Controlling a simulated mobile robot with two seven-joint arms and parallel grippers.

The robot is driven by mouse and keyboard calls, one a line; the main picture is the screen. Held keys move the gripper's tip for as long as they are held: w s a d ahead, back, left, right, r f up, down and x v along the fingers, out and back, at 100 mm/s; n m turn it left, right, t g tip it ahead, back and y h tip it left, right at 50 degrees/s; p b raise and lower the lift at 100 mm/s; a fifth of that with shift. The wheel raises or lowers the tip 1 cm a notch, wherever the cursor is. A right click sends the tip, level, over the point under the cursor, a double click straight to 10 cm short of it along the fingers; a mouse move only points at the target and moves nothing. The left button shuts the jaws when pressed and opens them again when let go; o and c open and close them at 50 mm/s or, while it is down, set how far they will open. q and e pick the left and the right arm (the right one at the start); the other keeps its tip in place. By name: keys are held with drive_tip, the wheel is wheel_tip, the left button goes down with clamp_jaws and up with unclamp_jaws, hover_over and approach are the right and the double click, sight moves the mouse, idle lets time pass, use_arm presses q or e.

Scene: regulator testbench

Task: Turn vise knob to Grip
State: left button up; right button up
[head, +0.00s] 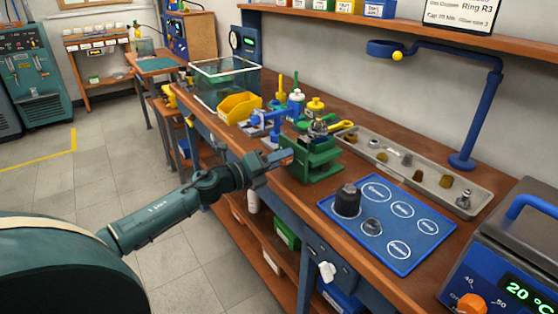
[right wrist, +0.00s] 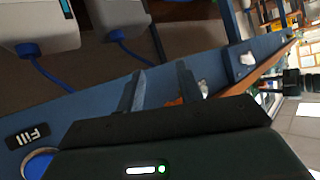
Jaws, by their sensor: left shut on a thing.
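The green vise (head: 312,162) stands at the front edge of the wooden bench in the head view, with a metal part in its top. My left gripper (head: 277,157) reaches in from the left and is shut at the vise's left side, where the vise knob is. The knob is mostly hidden by the fingers, and its markings cannot be read. My right gripper (right wrist: 160,82) shows only in the right wrist view. Its two fingers are apart, with nothing held between them, and the vise is not seen there.
A blue mat (head: 388,228) with dark and metal parts lies right of the vise. A grey tray (head: 450,196) of small fittings lies behind it. A yellow bin (head: 240,107) and blue stand are left of the vise. A heater box (head: 510,260) fills the right corner.

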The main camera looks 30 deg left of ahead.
use_arm(q)
drive_tip(key=o, duration=1)
drive_tip(key=shift+s+a+f, duration=0.1)
drive_tip(key=shift+s+a, duration=0.1)
drive_tip(key=shift+s, duration=0.35)
drive_tip(key=b+v, duration=0.1)
drive_tip(key=v, duration=1.1)
